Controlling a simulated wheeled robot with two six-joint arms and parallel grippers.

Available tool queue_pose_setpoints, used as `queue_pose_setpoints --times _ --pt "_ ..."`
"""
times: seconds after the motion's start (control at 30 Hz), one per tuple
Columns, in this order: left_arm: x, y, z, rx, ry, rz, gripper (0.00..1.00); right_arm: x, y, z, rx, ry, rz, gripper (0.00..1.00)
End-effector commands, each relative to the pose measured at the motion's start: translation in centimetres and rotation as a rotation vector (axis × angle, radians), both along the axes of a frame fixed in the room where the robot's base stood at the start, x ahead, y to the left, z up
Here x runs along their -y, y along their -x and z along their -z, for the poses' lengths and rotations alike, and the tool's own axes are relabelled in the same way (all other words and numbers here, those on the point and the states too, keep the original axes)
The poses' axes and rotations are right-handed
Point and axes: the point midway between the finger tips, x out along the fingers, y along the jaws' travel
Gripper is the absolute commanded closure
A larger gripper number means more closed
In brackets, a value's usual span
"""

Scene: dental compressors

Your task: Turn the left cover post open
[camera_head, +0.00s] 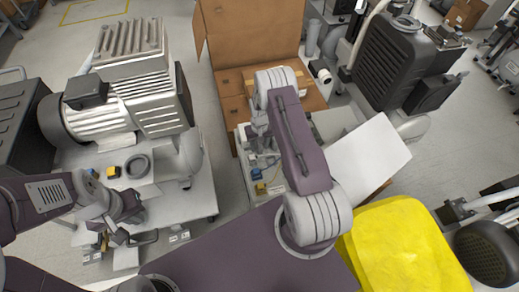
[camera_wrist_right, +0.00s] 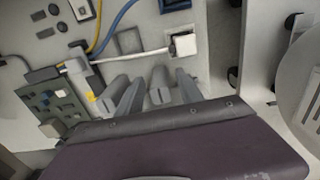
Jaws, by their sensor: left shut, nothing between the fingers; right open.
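My right arm reaches forward over an open electrical box (camera_head: 244,168) in the middle of the head view. A white tilted cover panel (camera_head: 368,158) stands right of the box. I cannot pick out the left cover post with certainty. My left gripper (camera_head: 117,240) is shut and empty, low at the left cart's front.
A ribbed compressor (camera_head: 150,95) stands on the left cart. An open cardboard box (camera_head: 250,35) is behind the electrical box. A yellow covering (camera_head: 400,245) lies at lower right. Cables (camera_wrist_right: 125,53) and a green circuit board (camera_wrist_right: 55,103) are near the right fingers.

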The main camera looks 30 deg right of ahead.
Motion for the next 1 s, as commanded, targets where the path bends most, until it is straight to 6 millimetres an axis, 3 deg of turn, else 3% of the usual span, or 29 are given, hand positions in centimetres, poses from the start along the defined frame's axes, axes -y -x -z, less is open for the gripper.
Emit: queue_pose_setpoints --times 0.1,0.37,0.5,0.53,1.0 --pt "0.0 0.0 0.54 0.0 0.0 0.0 1.0 0.0 -0.02 1.05 0.001 0.0 0.0 0.56" --pt "0.0 0.0 0.46 0.0 0.0 0.0 1.0 0.0 -0.04 1.07 0.001 0.0 0.0 0.56" --pt "0.0 0.0 0.46 0.0 0.0 0.0 1.0 0.0 -0.03 1.06 0.001 0.0 0.0 0.95" --pt "0.0 0.0 0.46 0.0 0.0 0.0 1.0 0.01 -0.03 1.06 0.001 0.0 0.0 1.0" --pt "0.0 0.01 0.13 0.0 0.0 0.0 1.0 -0.02 0.0 1.0 0.0 0.0 0.097 1.0"
